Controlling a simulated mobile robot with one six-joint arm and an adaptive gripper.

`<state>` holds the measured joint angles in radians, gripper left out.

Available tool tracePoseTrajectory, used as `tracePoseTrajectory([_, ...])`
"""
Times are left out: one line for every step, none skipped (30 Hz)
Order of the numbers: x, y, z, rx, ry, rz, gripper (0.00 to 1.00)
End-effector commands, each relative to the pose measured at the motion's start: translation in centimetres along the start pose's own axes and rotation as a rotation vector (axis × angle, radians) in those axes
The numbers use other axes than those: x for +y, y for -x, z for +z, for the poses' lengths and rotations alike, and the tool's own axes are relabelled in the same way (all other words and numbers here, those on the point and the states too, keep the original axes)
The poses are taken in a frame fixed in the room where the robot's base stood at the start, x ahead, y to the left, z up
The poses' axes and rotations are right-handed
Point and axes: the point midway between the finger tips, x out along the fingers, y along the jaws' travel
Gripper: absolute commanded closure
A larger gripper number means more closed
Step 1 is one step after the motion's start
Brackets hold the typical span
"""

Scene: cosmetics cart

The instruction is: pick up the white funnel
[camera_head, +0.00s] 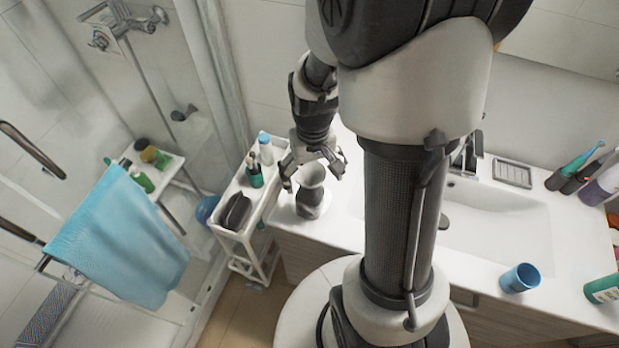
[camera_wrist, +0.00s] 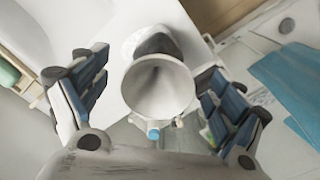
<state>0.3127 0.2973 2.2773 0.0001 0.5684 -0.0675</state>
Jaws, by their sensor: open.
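The white funnel (camera_head: 312,174) is at the left end of the sink counter, its wide mouth up, on top of a dark grey object (camera_head: 309,199). In the wrist view the funnel (camera_wrist: 158,88) shows its round mouth, between my fingers and apart from both. My gripper (camera_head: 314,176) is open, with its fingers around the funnel's place in the head view. In the wrist view my gripper (camera_wrist: 152,100) has one finger on each side of the funnel. The funnel's lower part is mostly hidden by its mouth in the wrist view.
A white cart (camera_head: 228,218) with bottles and a dark pouch (camera_head: 235,211) stands left of the counter. The sink (camera_head: 495,225) is to the right, with a blue cup (camera_head: 520,278) near the counter's front edge. A blue towel (camera_head: 120,240) hangs at left.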

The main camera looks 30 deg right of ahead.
Motion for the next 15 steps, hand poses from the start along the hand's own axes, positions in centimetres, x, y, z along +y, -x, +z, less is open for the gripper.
tracePoseTrajectory([-0.03, -0.74, 0.04, -0.001, 0.000, 0.000, 0.11])
tracePoseTrajectory([-0.03, -0.97, 0.04, -0.002, 0.000, 0.000, 0.11])
tracePoseTrajectory([-0.03, -1.16, 0.04, -0.001, 0.000, 0.000, 0.11])
tracePoseTrajectory([-0.04, -1.23, 0.02, -0.001, 0.000, 0.000, 0.11])
tracePoseTrajectory([-0.04, -1.26, 0.01, 0.000, 0.000, 0.000, 0.11])
tracePoseTrajectory([-0.04, -1.25, -0.01, 0.001, 0.000, 0.000, 0.11])
tracePoseTrajectory([-0.04, -1.22, -0.02, 0.001, 0.000, 0.000, 0.11])
tracePoseTrajectory([-0.04, -1.20, -0.02, 0.001, 0.000, 0.000, 0.11])
tracePoseTrajectory([-0.04, -1.19, -0.02, 0.001, 0.000, 0.000, 0.11])
tracePoseTrajectory([-0.04, -1.18, -0.02, 0.001, 0.000, 0.000, 0.11])
tracePoseTrajectory([-0.04, -1.18, -0.02, 0.001, 0.000, 0.000, 0.12])
tracePoseTrajectory([-0.04, -1.17, -0.02, 0.001, 0.000, 0.000, 0.15])
tracePoseTrajectory([-0.04, -1.17, -0.03, 0.001, 0.000, 0.000, 0.17])
tracePoseTrajectory([-0.04, -1.17, -0.03, 0.001, 0.000, 0.000, 0.19])
tracePoseTrajectory([-0.04, -1.17, -0.03, 0.001, 0.000, 0.000, 0.21])
